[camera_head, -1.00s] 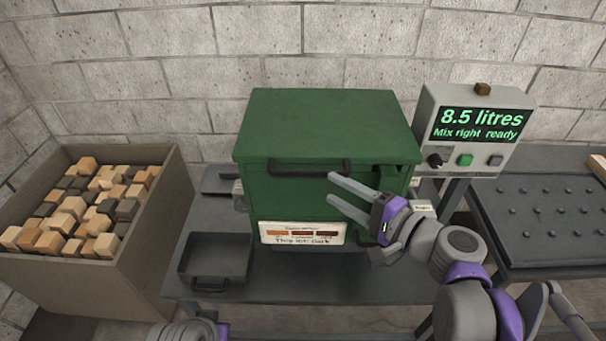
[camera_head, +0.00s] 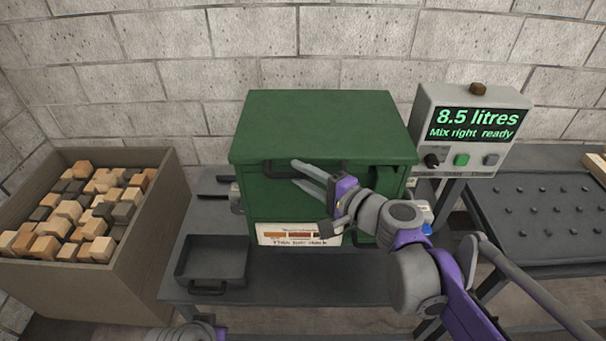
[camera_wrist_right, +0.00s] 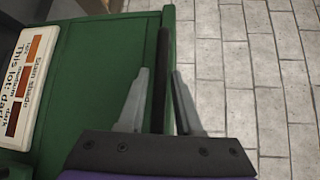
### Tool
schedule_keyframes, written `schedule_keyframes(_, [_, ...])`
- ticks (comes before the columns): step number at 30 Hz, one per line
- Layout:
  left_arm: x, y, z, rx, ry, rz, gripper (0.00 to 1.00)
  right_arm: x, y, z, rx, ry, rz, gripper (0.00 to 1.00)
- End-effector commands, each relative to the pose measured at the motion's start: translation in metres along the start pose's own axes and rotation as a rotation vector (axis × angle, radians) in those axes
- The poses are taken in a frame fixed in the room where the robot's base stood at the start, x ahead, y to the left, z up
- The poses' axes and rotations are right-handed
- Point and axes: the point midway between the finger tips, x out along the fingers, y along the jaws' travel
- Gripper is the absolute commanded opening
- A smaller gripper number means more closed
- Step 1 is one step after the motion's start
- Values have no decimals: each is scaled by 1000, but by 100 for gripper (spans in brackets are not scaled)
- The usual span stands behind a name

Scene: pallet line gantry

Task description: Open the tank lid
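The green tank (camera_head: 232,205) stands on the dark bench with its flat green lid (camera_head: 318,125) down. A black bar handle (camera_head: 275,172) runs along the lid's front edge. My right gripper (camera_head: 298,174) is at this handle, reaching in from the right. In the right wrist view the handle (camera_wrist_right: 163,65) lies between its two fingers (camera_wrist_right: 160,78), which stand apart with small gaps beside the bar. The fingers hide part of the handle in the head view. Part of my left arm shows at the bottom edge; its gripper is out of view.
A stain label (camera_head: 272,233) is on the tank's front. A grey tray (camera_head: 210,262) lies left on the bench (camera_head: 300,290). A crate of wooden blocks (camera_head: 115,285) stands far left. A display (camera_head: 478,123) reads "8.5 litres, Mix right ready". A pegged table (camera_head: 545,215) is right.

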Motion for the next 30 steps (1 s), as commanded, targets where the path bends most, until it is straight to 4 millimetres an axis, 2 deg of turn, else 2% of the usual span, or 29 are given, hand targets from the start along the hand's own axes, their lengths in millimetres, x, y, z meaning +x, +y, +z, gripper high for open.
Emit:
schedule_keyframes(1, [0,0,0,0,0,0,0,0,0,0,0,0,0,23])
schedule_keyframes(5, [0,0,0,0,0,0,0,0,0,0,0,0,0,0])
schedule_keyframes(30, [0,0,0,0,0,0,0,0,0,0,0,0,0,0])
